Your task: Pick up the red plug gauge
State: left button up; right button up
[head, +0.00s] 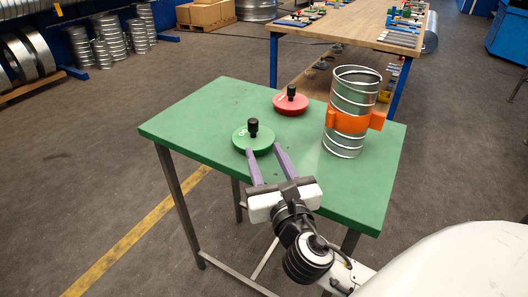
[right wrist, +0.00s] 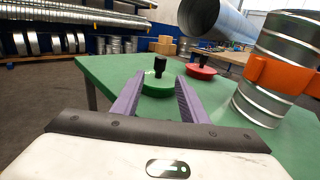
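The red plug gauge (head: 291,104) is a flat red disc with a black knob, lying at the back of the green table; it also shows in the right wrist view (right wrist: 201,72). A green plug gauge (head: 253,139) with a black knob lies nearer; it also shows in the right wrist view (right wrist: 158,84). My right gripper (head: 264,148) is open, its two purple fingers spread in front of the green gauge with nothing held between them. The red gauge is beyond the green one, further right. In the right wrist view the fingers (right wrist: 155,85) point toward the green gauge. My left gripper is not in view.
A spiral duct (head: 355,85) with an orange clamp (head: 350,121) stands upright on the right of the green table (head: 200,110). A wooden workbench (head: 350,25) with tools stands behind. The table's left part is clear.

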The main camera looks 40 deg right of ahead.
aim_at(289, 103)
jog(key=z, duration=1.35)
